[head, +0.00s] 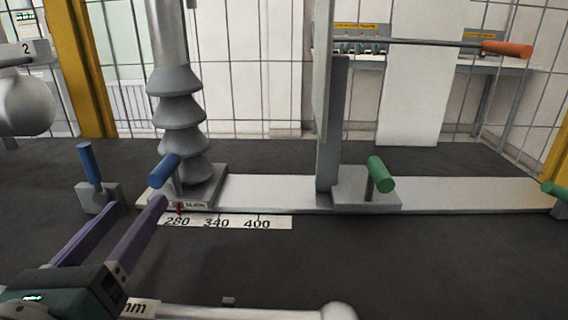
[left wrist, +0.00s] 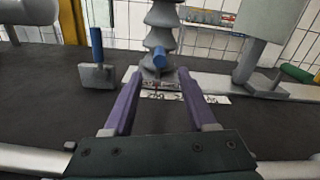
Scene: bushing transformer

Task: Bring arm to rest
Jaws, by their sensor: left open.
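My left gripper (head: 136,210) comes in from the lower left with its two purple fingers apart and nothing between them. It also shows in the left wrist view (left wrist: 156,80), where the fingers point toward the foot of the grey ribbed bushing (left wrist: 162,30). In the head view the bushing (head: 182,130) stands upright on its base. A blue handle (head: 166,170) on that base is just beyond the finger ends; I cannot tell whether they touch. My right gripper is in neither view.
A second blue handle (head: 88,162) stands on a grey block to the left. The light rail (head: 270,190) carries an upright plate (head: 325,120) and a green handle (head: 381,174). A number scale (head: 235,222) lies before it. An orange handle (head: 506,49) is at upper right. Dark surface at front right is clear.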

